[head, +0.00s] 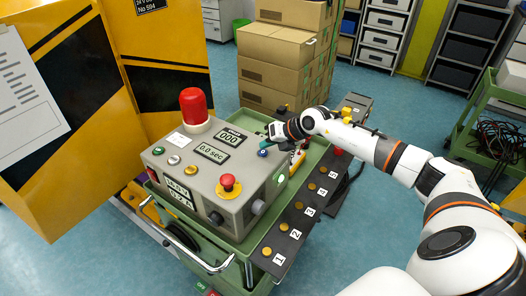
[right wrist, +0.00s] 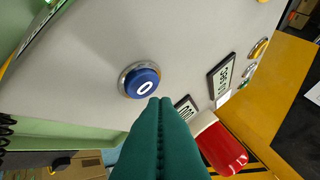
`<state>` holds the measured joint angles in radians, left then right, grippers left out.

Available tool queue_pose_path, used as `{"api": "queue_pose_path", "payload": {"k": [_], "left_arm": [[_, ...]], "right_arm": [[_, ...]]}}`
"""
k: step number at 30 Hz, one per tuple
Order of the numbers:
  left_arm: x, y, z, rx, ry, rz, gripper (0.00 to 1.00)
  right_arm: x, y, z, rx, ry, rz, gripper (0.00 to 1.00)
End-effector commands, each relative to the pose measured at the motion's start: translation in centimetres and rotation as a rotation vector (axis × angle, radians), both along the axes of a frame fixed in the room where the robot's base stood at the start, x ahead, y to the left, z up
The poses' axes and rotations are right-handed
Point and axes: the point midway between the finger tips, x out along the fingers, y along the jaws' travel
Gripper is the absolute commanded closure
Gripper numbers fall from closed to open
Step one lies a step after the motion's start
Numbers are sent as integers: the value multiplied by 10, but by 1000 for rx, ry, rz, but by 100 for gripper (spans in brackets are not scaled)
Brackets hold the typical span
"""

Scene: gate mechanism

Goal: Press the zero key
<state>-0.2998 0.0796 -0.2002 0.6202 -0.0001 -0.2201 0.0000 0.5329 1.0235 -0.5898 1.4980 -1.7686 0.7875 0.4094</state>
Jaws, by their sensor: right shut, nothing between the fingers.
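The zero key is a round blue button marked 0 in a metal ring, on the grey control box's top. In the right wrist view the zero key (right wrist: 142,82) shows whole, just beyond my closed fingertips. In the head view the zero key (head: 262,153) is a small blue spot at the box's far right corner. My right gripper (head: 268,142) is shut and empty, close above and beside it. Its teal fingers (right wrist: 158,101) end near the key's rim; I cannot tell whether they touch. My left gripper is not in view.
The control box (head: 207,160) carries a red lamp (head: 195,106), displays reading 000 and 0.0 sec, and a red mushroom button (head: 228,184). A dark strip (head: 291,226) with numbered yellow buttons runs along its right. A yellow machine (head: 60,90) stands left, cardboard boxes (head: 275,75) behind.

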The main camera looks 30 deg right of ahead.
Motion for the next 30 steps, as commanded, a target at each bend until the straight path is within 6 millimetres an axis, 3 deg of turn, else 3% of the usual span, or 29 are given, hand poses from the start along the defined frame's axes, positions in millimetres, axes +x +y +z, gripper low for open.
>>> {"api": "queue_pose_path", "payload": {"k": [15,30], "left_arm": [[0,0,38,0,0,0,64],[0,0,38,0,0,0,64]], "right_arm": [[0,0,49,-1,-1,0,100],[0,0,50,0,-1,-1,100]]}}
